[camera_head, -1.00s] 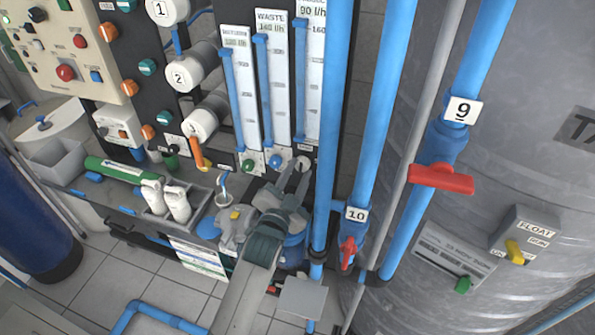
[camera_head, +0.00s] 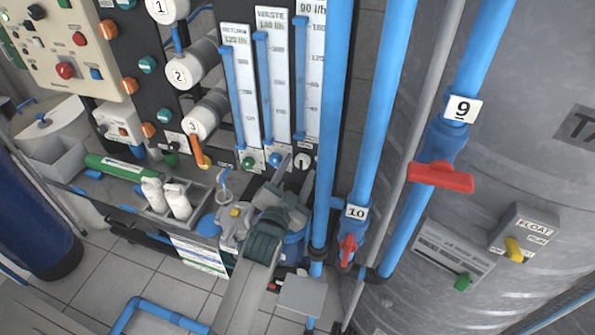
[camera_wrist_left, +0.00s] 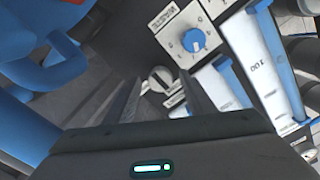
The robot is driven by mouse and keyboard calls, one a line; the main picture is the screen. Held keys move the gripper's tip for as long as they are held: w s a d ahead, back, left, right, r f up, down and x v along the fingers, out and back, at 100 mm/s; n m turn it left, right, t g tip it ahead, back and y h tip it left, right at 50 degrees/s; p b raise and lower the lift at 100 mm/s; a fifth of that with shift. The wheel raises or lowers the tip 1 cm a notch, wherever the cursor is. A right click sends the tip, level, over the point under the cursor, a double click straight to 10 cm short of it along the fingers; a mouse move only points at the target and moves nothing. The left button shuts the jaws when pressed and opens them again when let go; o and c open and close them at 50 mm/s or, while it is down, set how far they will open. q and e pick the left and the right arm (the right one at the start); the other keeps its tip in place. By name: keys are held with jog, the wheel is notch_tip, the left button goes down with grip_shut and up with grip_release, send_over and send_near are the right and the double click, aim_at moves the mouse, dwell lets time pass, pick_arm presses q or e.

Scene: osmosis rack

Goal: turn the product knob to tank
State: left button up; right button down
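The product knob (camera_head: 303,160) is a pale round knob on the dark panel, right of the blue waste knob (camera_head: 275,159). In the left wrist view the product knob (camera_wrist_left: 158,80) shows ahead, with a bar across its face. Its label is too small to read there. My left gripper (camera_head: 294,174) is just below and in front of the knob in the head view. In the wrist view the left gripper (camera_wrist_left: 158,88) has its two dark fingers apart, one on each side of the knob in the picture. Contact cannot be told. My right gripper is not in view.
The blue waste knob (camera_wrist_left: 193,40) is close beside the product knob. A blue vertical pipe (camera_head: 328,130) stands just right of my left gripper. Flow meters (camera_head: 272,80) rise above the knobs. A green knob (camera_head: 248,163) is further left.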

pick_arm(q)
jog(key=shift+s+a, duration=0.2)
jog(key=shift+s, duration=0.3)
jog(key=b+v, duration=0.4)
jog(key=v, duration=1.2)
jog(key=shift+s, duration=0.2)
